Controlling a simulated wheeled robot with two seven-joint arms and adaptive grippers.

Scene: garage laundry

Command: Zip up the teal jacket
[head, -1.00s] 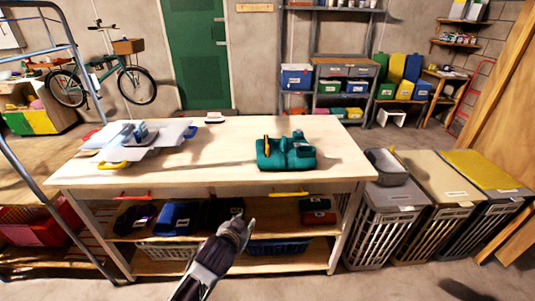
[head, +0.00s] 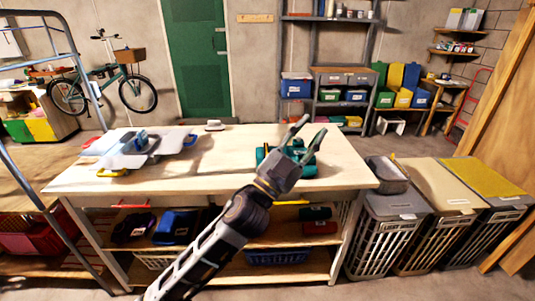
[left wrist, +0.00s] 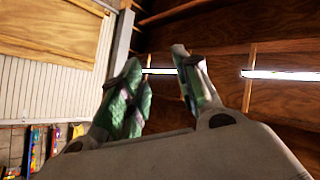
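A teal folded bundle, which looks like the teal jacket (head: 310,167), lies on the right half of the wooden table. My left forearm and gripper cover most of it in the head view, and its zip cannot be made out. My left gripper (head: 313,127) is in front of and above the bundle, with its fingers pointing up and spread apart. In the left wrist view my left gripper (left wrist: 155,68) is open, with nothing between its fingers and the ceiling behind. My right gripper is not in view.
A small white item (head: 214,126) is at the back edge. The table's middle (head: 220,165) is clear. Lidded hampers (head: 385,235) stand to the right, and a metal rack (head: 75,70) at left.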

